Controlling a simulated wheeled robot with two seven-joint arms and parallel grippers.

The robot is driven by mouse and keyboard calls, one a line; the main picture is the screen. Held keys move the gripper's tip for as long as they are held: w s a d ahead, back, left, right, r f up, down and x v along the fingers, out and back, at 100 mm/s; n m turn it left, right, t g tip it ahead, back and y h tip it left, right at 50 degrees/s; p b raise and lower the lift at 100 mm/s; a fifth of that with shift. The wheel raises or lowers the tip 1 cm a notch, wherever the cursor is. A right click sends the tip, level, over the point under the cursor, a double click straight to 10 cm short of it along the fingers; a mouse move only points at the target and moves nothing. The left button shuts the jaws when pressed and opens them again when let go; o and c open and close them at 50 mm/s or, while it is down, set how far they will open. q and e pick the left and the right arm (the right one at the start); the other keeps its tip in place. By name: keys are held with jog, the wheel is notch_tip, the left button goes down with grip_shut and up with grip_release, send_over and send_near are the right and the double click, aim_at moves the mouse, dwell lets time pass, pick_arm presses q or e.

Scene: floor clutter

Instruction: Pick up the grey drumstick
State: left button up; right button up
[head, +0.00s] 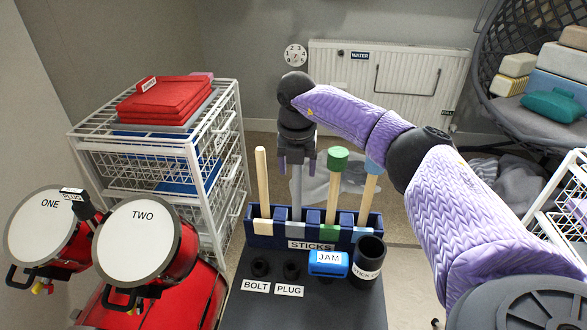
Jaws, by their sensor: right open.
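The grey drumstick (297,200) stands upright in the second slot from the left of the dark blue rack (376,222) labelled STICKS. My right gripper (297,168) points down from above at its upper end. Its fingers are open, one on each side of the stick, and the stick's top is hidden by the gripper. I cannot tell whether a finger touches it. My left gripper is not in view.
A plain wooden stick (262,185) stands left of the grey one, a green-headed stick (337,161) close on its right, and a blue-topped stick (372,180) farther right. A blue JAM block (328,258) and black cup (369,250) are in front. Drums (146,240) stand left.

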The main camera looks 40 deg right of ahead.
jog(key=shift+r, duration=0.1)
grip_shut()
dwell(0.3)
